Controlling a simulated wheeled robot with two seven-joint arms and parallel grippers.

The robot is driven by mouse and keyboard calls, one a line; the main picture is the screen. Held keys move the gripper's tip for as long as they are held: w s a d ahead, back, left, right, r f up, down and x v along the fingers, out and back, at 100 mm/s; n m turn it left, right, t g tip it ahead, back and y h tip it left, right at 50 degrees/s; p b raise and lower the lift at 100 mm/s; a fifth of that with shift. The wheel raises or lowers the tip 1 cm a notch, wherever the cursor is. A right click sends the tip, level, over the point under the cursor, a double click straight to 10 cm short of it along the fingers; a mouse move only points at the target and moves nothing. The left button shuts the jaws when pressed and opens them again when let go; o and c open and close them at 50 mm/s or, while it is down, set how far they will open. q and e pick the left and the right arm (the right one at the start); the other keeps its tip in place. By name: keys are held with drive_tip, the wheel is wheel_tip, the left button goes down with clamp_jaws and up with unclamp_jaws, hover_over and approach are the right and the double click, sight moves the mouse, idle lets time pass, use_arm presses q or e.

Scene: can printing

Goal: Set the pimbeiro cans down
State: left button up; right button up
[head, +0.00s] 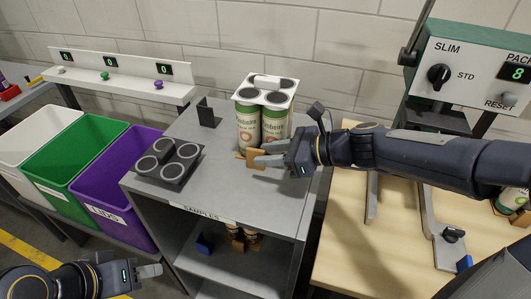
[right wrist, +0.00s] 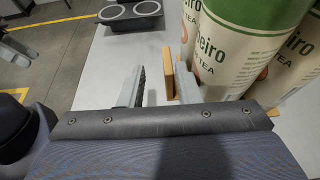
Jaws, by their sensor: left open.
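The pimbeiro cans (head: 248,128) are cream with green tops and stand upright, close together, on the grey cabinet top. A white carrier plate (head: 266,80) with dark round openings sits over their tops. They also show large in the right wrist view (right wrist: 240,50). My right gripper (head: 262,154) is low beside the cans, with its fingers apart. A tan tab (head: 254,160) stands between the fingers, close to the one nearer the cans; a gap shows on its other side (right wrist: 168,72). My left gripper (head: 149,270) is open and empty at the lower left, away from the cans.
A black holder (head: 168,163) with several round seats is on the cabinet top (head: 215,185), left of the cans. A small dark bracket (head: 208,113) stands behind it. White, green (head: 75,152) and purple bins are at left. The green press (head: 465,75) is at right.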

drive_tip(key=v, duration=1.1)
drive_tip(key=s+d+f+n+h, duration=0.3)
drive_tip(key=s+f+n+h, duration=0.1)
drive_tip(key=s+n, duration=0.5)
drive_tip(key=s+d+f+n+h, duration=0.3)
drive_tip(key=s+f+n+h, duration=0.1)
drive_tip(key=s+n, duration=0.5)
drive_tip(key=f+n, duration=0.1)
drive_tip(key=n, duration=0.1)
drive_tip(key=shift+s+d+f+n+h, duration=0.3)
drive_tip(key=shift+f+n+h, duration=0.05)
drive_tip(key=shift+n+h, duration=0.05)
